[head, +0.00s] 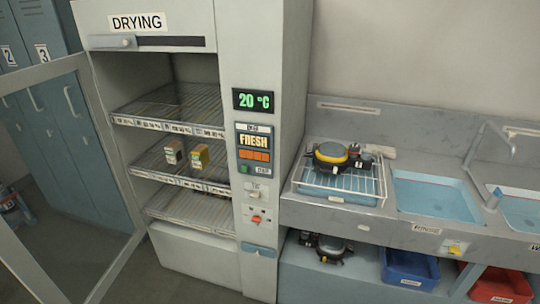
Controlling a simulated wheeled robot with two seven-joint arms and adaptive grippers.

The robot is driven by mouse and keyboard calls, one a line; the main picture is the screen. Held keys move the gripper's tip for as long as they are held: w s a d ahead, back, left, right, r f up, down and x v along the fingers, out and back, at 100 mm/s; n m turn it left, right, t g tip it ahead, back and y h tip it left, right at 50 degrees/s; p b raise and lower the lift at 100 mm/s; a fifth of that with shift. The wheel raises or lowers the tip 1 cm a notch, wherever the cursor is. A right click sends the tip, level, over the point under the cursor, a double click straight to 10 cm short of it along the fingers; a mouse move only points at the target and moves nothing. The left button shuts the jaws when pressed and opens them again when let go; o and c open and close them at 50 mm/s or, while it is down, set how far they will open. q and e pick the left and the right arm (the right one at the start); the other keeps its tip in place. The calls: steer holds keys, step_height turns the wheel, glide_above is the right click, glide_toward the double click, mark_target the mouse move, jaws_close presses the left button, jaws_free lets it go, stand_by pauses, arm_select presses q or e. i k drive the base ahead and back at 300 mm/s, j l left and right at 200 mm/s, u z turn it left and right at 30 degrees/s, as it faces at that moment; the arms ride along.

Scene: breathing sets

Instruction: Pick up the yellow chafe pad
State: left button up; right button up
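Two small block-shaped items stand side by side on the middle wire shelf of the drying cabinet: a yellow one (201,157) and a darker one (173,152) to its left. The yellow one may be the chafe pad, but it is too small to be sure. A black breathing device with a yellow ring (331,153) lies on the wire rack on the counter at the right. Neither of my grippers is in the head view.
The drying cabinet's glass door (62,180) stands open to the left. Its upper (175,108) and lower (195,209) shelves look empty. A sink (433,192) is right of the rack. Below are another black device (331,249), a blue bin (409,267) and a red bin (500,284).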

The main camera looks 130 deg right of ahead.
mark_target(200, 155)
steer(key=z, duration=1)
steer(key=j+z, duration=0.1)
steer(key=z, duration=0.9)
steer(key=j+z, duration=0.1)
steer(key=z, duration=0.4)
steer(key=j+z, duration=0.1)
steer(key=z, duration=0.9)
steer(key=j+z, duration=0.1)
steer(key=z, duration=0.4)
